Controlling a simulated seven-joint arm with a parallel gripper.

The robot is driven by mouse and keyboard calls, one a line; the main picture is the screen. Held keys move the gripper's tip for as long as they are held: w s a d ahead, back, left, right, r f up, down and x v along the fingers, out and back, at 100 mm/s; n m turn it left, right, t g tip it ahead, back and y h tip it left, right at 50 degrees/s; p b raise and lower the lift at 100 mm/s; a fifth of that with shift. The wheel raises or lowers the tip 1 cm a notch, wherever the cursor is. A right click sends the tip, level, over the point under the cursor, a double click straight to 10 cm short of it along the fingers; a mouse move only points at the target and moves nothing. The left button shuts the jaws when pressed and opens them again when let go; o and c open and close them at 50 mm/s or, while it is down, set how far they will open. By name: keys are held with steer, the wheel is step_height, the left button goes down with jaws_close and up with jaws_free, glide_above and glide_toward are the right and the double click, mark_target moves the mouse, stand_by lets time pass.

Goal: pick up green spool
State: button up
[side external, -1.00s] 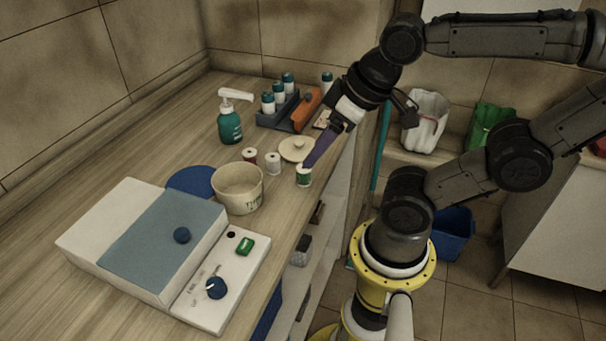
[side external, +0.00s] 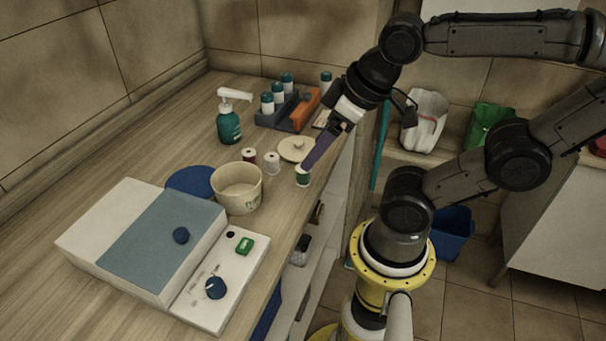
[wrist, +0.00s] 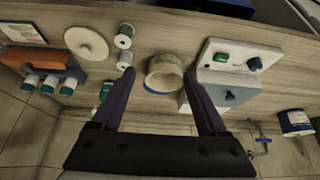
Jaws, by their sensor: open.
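The green spool (side external: 302,177) stands upright near the front edge of the counter in the side external view. It has a green band and pale ends, and my gripper's purple finger covers part of its top. The green spool also shows in the wrist view (wrist: 123,41), up and left of the left fingertip, outside the gap between the fingers. My gripper (wrist: 160,74) is open, with nothing between its fingertips. In the side external view my gripper (side external: 304,166) slants down to the spool; I cannot tell whether it touches.
A white spool (side external: 272,162) and a dark red spool (side external: 249,156) stand left of the green one. A round lid (side external: 296,148) lies behind, and a cream tub (side external: 237,188) stands to the left. A soap bottle (side external: 229,125) and a bottle rack (side external: 277,112) are farther back.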

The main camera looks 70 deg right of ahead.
steer(key=n, duration=0.2)
steer(key=n+g, duration=0.6)
steer(key=n, duration=1.1)
glide_above(303, 175)
steer(key=w+d, duration=0.2)
steer(key=f, duration=0.8)
steer(key=shift+s+a+f, duration=0.2)
steer(key=shift+s+f, duration=0.05)
steer(key=shift+s, duration=0.1)
steer(key=f, duration=0.4)
steer(key=shift+s+f, duration=0.25)
steer(key=shift+s, duration=0.15)
steer(key=shift+f, duration=0.5)
jaws_close()
